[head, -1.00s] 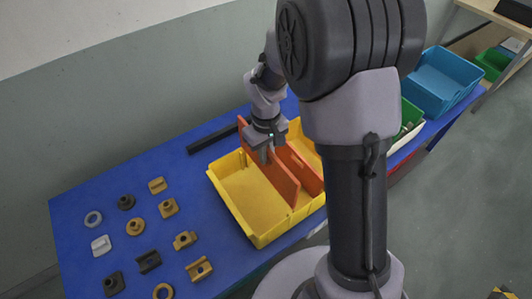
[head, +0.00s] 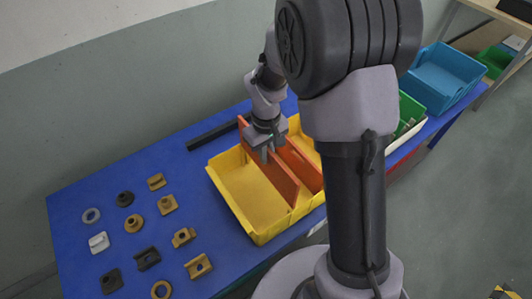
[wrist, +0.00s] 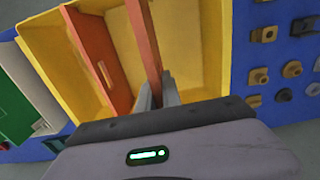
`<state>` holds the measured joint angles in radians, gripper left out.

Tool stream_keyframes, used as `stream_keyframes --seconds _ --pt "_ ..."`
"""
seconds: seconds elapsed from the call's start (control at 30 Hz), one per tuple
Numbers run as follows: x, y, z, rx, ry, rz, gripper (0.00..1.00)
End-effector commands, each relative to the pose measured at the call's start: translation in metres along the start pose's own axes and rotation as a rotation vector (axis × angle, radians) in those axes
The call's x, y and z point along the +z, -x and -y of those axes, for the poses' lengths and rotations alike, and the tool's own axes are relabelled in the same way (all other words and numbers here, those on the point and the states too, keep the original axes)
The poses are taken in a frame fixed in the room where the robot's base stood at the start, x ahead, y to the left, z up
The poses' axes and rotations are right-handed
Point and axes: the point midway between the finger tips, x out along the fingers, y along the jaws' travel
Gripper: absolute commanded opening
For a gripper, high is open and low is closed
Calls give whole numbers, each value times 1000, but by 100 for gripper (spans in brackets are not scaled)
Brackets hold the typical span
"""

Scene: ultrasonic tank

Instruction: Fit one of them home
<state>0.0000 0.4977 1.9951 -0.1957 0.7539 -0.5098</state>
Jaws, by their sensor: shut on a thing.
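A yellow bin (head: 262,236) stands on the blue table. My gripper (head: 265,155) is over it, shut on the top edge of an orange divider (head: 272,178). This divider stands upright along the bin, and its far end rises above the bin's far wall. In the wrist view the held divider (wrist: 143,38) runs up from my fingers (wrist: 157,92). A second orange divider (wrist: 93,50) with a hand slot stands to its left, apart from it; it also shows in the head view (head: 302,168). The held divider's lower edge and any grooves are hidden.
Several small tan, black and white parts (head: 162,234) lie spread on the blue table (head: 80,210) left of the bin. A black bar (head: 212,135) lies behind it. Green (head: 410,112) and blue bins (head: 440,80) stand to the right.

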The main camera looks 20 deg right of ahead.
Motion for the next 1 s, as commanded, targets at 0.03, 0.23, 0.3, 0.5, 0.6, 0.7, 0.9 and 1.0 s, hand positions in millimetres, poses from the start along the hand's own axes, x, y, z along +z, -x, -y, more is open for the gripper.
stream_keyframes --seconds 0.03,0.23,0.3,0.5,0.6,0.7,0.9,1.0 --pt "0 -3 0 0 0 0 0" --pt "0 -10 0 0 0 0 0" --pt "0 -12 0 0 0 0 0" --pt "0 -19 0 0 -1 0 0" --pt "0 -23 0 0 -1 0 0" --pt "0 -26 0 0 -1 0 0" --pt "0 -33 0 0 -1 0 0" --pt "0 -37 0 0 -1 0 0"
